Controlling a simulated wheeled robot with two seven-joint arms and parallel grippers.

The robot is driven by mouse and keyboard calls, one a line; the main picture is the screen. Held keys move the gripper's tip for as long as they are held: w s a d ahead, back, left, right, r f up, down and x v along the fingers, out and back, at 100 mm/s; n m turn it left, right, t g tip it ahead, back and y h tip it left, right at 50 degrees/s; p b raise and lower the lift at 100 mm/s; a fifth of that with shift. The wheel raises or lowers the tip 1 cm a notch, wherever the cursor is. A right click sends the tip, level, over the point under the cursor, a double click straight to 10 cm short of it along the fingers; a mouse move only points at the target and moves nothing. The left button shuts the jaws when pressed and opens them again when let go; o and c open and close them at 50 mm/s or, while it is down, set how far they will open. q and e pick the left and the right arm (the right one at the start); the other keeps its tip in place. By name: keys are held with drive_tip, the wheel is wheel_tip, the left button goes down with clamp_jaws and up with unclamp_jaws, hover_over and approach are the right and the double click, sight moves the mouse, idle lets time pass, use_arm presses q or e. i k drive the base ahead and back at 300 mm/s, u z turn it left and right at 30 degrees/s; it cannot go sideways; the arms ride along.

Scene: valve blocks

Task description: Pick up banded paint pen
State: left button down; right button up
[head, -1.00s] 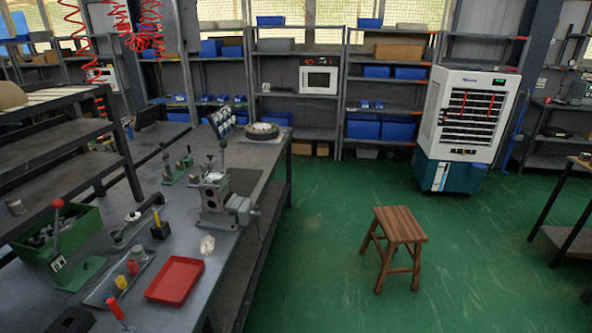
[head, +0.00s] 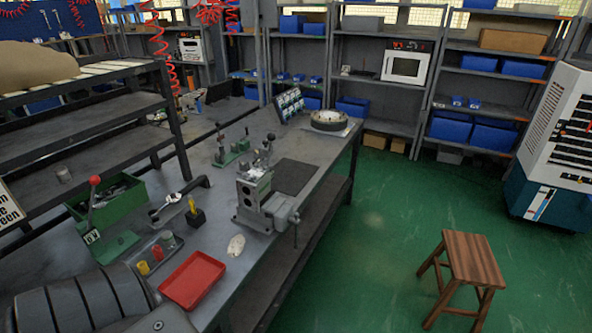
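I cannot make out a banded paint pen for certain. A thin yellow upright piece (head: 192,204) stands in a small black block (head: 195,218) on the grey workbench (head: 215,270). To its left, a flat grey holder (head: 152,256) bears short upright pieces: a yellow one (head: 143,268), a red one (head: 157,252) and a greyish one (head: 167,237). Any bands on these are too small to tell. A grey segmented arm part of mine covers the bench's near left corner. Neither gripper shows.
An empty red tray (head: 192,280) lies at the bench's near edge. A green bin (head: 105,205), a red-knobbed lever press (head: 95,182) and a grey machine block (head: 262,204) stand on the bench. A wooden stool (head: 468,265) stands on the open green floor.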

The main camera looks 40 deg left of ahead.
sight(191, 202)
drive_tip(key=u, duration=0.2)
drive_tip(key=i, duration=0.75)
drive_tip(key=u, duration=1.1)
drive_tip(key=i, duration=0.6)
drive_tip(key=u, duration=0.7)
